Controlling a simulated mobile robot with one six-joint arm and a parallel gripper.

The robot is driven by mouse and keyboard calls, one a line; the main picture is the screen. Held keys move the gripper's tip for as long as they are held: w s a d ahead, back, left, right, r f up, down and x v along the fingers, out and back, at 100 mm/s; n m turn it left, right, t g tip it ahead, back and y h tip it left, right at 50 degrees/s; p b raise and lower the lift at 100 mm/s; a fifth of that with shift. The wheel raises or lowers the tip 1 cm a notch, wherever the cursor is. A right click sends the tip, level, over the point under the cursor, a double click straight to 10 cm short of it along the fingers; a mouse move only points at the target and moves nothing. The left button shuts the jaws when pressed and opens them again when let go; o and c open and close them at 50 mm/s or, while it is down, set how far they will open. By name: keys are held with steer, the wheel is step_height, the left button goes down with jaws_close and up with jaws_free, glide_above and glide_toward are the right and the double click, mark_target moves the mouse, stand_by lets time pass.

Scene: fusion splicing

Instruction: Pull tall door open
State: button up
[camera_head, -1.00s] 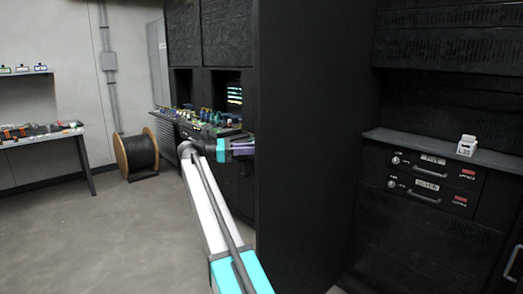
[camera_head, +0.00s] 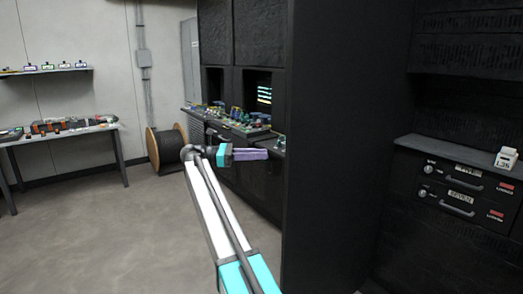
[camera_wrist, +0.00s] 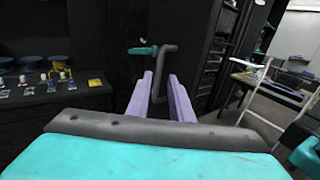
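My gripper (camera_head: 250,154) is stretched out ahead of the black cabinets, with teal body and lavender fingers. In the wrist view its two fingers (camera_wrist: 160,78) are apart, with a gap between them. A dark grey bent bar (camera_wrist: 161,60), which looks like a handle, stands upright at the fingertips and partly shows in the gap; I cannot tell whether it touches them. A small teal piece (camera_wrist: 143,50) is beside it at the left. Behind is a tall black panel (camera_wrist: 105,35). In the head view a tall black panel (camera_head: 335,130) rises right of my arm; I cannot tell which is the door.
Black cabinets with a cluttered console (camera_head: 235,120) stand beyond my gripper. A cable spool (camera_head: 168,147) and a table (camera_head: 75,136) are at the left. Drawers (camera_head: 465,185) with a small white block (camera_head: 506,158) above are at the right. The floor at left is clear.

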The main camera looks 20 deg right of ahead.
steer(key=shift+w+a+r+p, duration=0.1)
steer(key=shift+w+a+p, duration=0.1)
steer(key=shift+a+p, duration=0.6)
steer(key=shift+d+p, duration=0.15)
steer(key=shift+p, duration=0.15)
